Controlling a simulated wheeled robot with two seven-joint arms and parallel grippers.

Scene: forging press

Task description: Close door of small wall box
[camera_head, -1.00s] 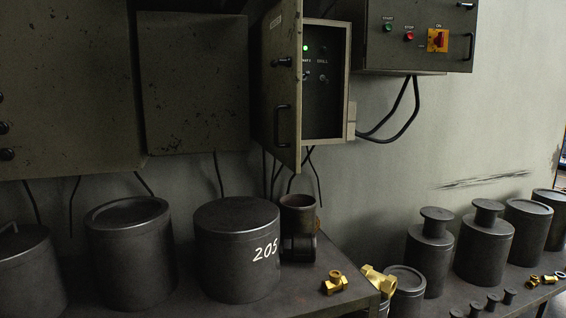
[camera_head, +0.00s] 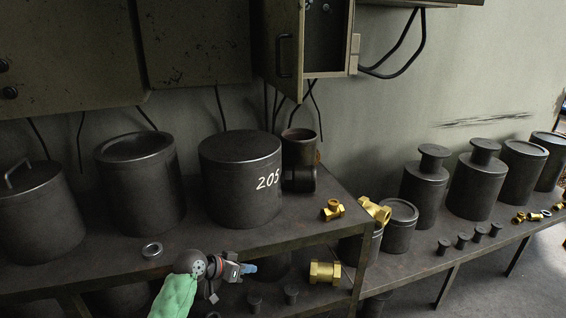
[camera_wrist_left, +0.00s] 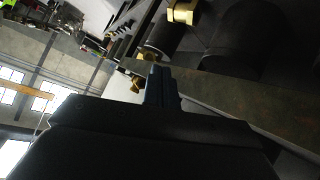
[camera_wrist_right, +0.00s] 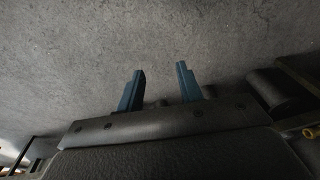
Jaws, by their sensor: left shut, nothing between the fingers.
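The small wall box (camera_head: 328,48) is cut off by the top edge of the head view; only its lower part shows. Its door (camera_head: 288,45) stands open, swung out to the left, with a dark handle (camera_head: 283,55) on it. My left gripper (camera_head: 249,268) is low in the head view, in front of the bench edge, well below the door and touching nothing I can see. Its fingers also show together in the left wrist view (camera_wrist_left: 161,88), shut and empty. My right gripper (camera_wrist_right: 160,90) shows only in the right wrist view, open and empty above a grey floor.
A bench (camera_head: 200,240) holds dark drums, including one marked 205 (camera_head: 240,185), and a brass fitting (camera_head: 333,209). Larger wall cabinets (camera_head: 195,45) hang left of the box. Black cables (camera_head: 395,55) hang to its right. Bare wall lies further right.

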